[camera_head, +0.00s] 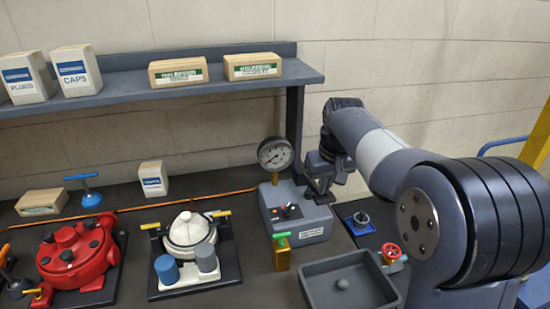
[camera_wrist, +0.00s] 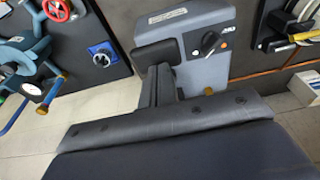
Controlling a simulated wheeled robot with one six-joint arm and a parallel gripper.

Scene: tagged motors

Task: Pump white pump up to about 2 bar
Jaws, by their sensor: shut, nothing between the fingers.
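The white pump (camera_head: 188,232) sits on a black base plate on the bench, with yellow handles at its sides and a blue and a grey cylinder in front. A grey box (camera_head: 300,222) stands right of it with a dark knob (camera_head: 291,211); the knob also shows in the wrist view (camera_wrist: 209,42). A round gauge (camera_head: 275,154) stands on a brass stem at the box; its reading is too small to tell. My gripper (camera_head: 321,196) is shut and empty, at the right rear of the box. In the wrist view its fingers (camera_wrist: 155,58) overlap the box; contact cannot be told.
A red pump (camera_head: 75,252) stands at the left. A brass block with a green T-handle (camera_head: 282,252), a dark tray (camera_head: 347,282), a blue-plated knob (camera_head: 361,221) and a red handwheel (camera_head: 391,252) crowd the right. The shelf (camera_head: 120,87) with boxes hangs above the bench.

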